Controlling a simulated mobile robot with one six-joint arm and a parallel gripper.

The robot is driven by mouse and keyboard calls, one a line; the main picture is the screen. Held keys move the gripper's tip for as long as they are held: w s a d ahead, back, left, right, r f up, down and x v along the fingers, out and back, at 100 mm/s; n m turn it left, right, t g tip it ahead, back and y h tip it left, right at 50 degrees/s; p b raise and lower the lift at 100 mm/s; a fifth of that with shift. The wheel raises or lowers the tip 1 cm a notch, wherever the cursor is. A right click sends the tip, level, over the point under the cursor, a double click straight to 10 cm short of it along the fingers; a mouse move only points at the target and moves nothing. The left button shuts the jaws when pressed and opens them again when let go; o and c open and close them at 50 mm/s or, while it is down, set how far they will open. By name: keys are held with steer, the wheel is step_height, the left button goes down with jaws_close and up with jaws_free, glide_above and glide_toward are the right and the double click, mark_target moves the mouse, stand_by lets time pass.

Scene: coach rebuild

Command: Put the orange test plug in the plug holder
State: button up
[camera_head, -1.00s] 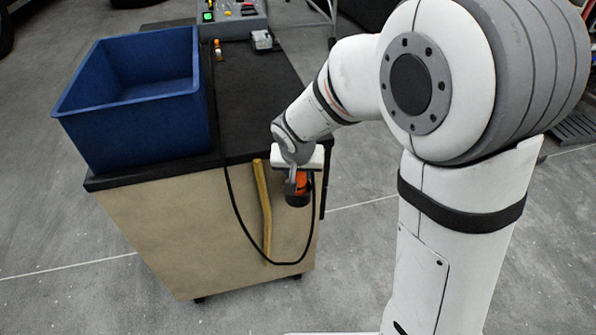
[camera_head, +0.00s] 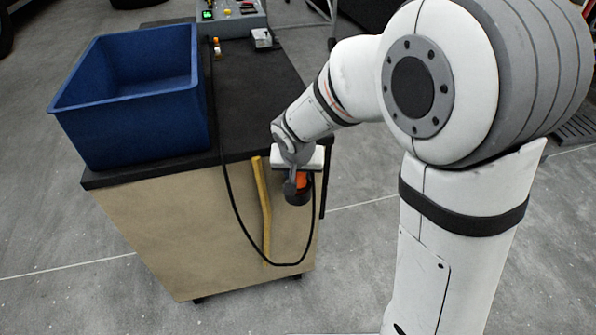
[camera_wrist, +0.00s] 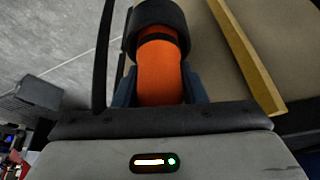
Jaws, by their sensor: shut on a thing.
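The orange test plug (camera_wrist: 160,72) has an orange body and a black end. My gripper (camera_wrist: 160,90) is shut on its orange body, with a finger on each side in the wrist view. In the head view the plug (camera_head: 301,182) hangs under my gripper (camera_head: 297,176), just off the near side of the cart, below its top edge. A black cable (camera_head: 232,205) loops down from the cart top and up to the plug. I cannot tell for sure which thing is the plug holder; a small grey box (camera_head: 262,38) stands at the back of the top.
A blue bin (camera_head: 135,125) fills the left of the black cart top (camera_head: 255,95). A control panel (camera_head: 235,18) with buttons stands at the back, near a small orange-and-white item (camera_head: 217,48). A yellow bar (camera_head: 263,210) runs down the cart's side. The top's middle is clear.

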steer(key=shift+f, duration=0.1)
steer(key=o, duration=0.9)
steer(key=shift+c, duration=0.2)
steer(key=p+v, duration=0.5)
steer(key=v, duration=0.6)
steer(key=s+d+r+g+p, duration=0.1)
steer(key=s+d+r+p, duration=0.8)
steer(key=s+d+r, duration=0.4)
steer(key=s+d, duration=0.2)
steer(key=s, duration=0.1)
steer(key=shift+d+r+n+g, duration=0.15)
steer(key=shift+d+n+g, duration=0.15)
steer(key=shift+d+g, duration=0.1)
